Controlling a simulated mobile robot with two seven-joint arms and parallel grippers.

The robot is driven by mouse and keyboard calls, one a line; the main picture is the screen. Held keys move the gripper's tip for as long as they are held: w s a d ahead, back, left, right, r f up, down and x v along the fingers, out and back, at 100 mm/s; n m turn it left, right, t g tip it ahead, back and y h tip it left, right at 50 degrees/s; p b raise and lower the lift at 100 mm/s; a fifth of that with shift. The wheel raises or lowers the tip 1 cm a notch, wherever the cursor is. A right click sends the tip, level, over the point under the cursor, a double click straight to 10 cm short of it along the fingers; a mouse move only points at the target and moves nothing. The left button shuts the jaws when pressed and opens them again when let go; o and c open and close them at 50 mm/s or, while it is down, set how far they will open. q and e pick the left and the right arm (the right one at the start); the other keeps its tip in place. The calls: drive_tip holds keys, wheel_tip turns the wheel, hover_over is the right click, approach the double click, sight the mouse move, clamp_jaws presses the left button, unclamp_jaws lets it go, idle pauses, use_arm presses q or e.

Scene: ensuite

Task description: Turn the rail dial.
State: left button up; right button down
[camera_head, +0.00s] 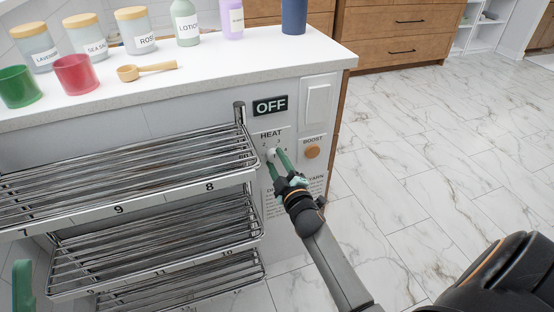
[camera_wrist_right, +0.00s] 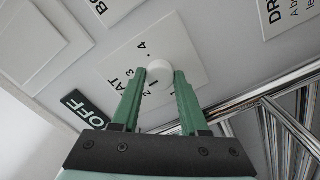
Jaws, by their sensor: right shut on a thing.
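The rail dial is a round white knob (camera_wrist_right: 161,82) on a white plate marked HEAT, with numbers around it. It is on the end panel of the white counter, under a dark OFF display (camera_head: 270,105). My right gripper (camera_head: 276,158) reaches up to it from below. In the right wrist view its two green fingers (camera_wrist_right: 159,76) are on either side of the knob, shut on it. The dial's pointer cannot be read clearly. A green finger of my left gripper (camera_head: 22,286) shows at the lower left edge; its jaw state cannot be seen.
Chrome rail racks (camera_head: 130,170) with numbered strips stand just left of the dial. Jars, cups and a wooden scoop (camera_head: 146,70) are on the counter (camera_head: 200,70). The marble floor at right is clear.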

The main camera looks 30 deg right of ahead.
drive_tip(key=m+p, duration=0.1)
drive_tip(key=m, duration=0.2)
drive_tip(key=shift+m+p, duration=0.95)
drive_tip(key=shift+m, duration=0.55)
use_arm(q)
drive_tip(key=w+a+f+n+y, duration=0.1)
drive_tip(key=w+f+n+y, duration=0.4)
drive_tip(key=f+y, duration=0.1)
drive_tip(key=shift+w+g+y, duration=0.15)
drive_tip(key=shift+g+y, duration=0.25)
drive_tip(key=shift+a, duration=0.1)
use_arm(e)
drive_tip(key=shift+c, duration=2.1)
unclamp_jaws()
